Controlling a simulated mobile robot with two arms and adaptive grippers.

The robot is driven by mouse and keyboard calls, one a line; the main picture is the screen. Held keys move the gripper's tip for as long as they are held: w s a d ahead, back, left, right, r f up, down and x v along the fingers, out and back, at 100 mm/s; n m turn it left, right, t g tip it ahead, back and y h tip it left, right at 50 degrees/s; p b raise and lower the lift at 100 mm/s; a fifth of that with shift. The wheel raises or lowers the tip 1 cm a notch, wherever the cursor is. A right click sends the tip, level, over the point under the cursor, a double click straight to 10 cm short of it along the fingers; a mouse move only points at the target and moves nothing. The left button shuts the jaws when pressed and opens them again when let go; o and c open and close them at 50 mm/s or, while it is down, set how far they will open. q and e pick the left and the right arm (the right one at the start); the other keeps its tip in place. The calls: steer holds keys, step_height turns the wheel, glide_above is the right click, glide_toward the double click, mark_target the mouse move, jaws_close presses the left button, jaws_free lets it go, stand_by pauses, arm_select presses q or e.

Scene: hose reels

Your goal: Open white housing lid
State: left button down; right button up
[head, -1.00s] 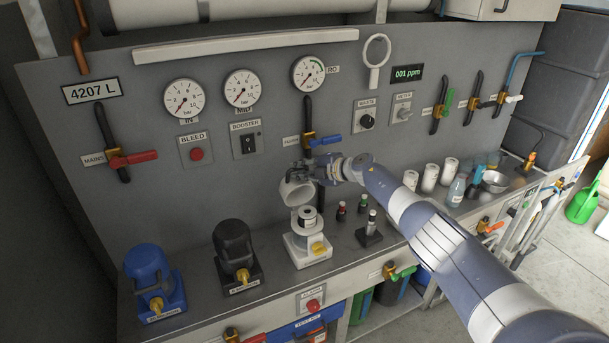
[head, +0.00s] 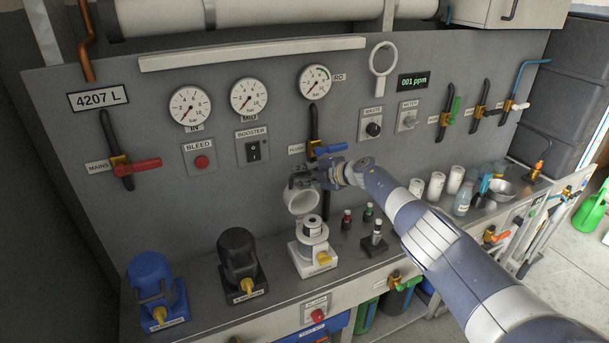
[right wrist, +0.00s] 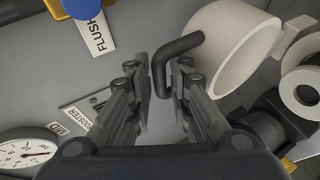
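The white housing (head: 301,262) stands on the bench between the black housing and the small bottles. Its white lid (head: 290,203) is tipped up behind it, with its round opening facing forward. A white spool-like cartridge (head: 312,229) shows in the uncovered housing. In the right wrist view the lid (right wrist: 222,50) is at upper right, with a dark bent handle (right wrist: 180,47). My right gripper (head: 300,182) is at the top of the lid. Its fingers (right wrist: 163,100) are apart around the handle's end, with gaps visible on the sides. My left gripper is out of view.
A blue housing (head: 152,285) and a black housing (head: 239,262) stand to the left. Small bottles (head: 347,220) stand close on the right. The panel behind carries the blue-handled flush valve (head: 331,149) just above my right gripper, plus gauges and switches.

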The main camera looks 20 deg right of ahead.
steer(key=shift+a, duration=0.1)
steer(key=shift+s+d+r, duration=0.1)
steer(key=shift+s+d, duration=0.15)
steer(key=shift+d, duration=0.1)
steer(key=shift+s+d+r, duration=0.15)
steer(key=shift+s+r, duration=0.05)
steer(key=shift+s, duration=0.35)
steer(key=v, duration=1)
steer(key=shift+d+r, duration=0.1)
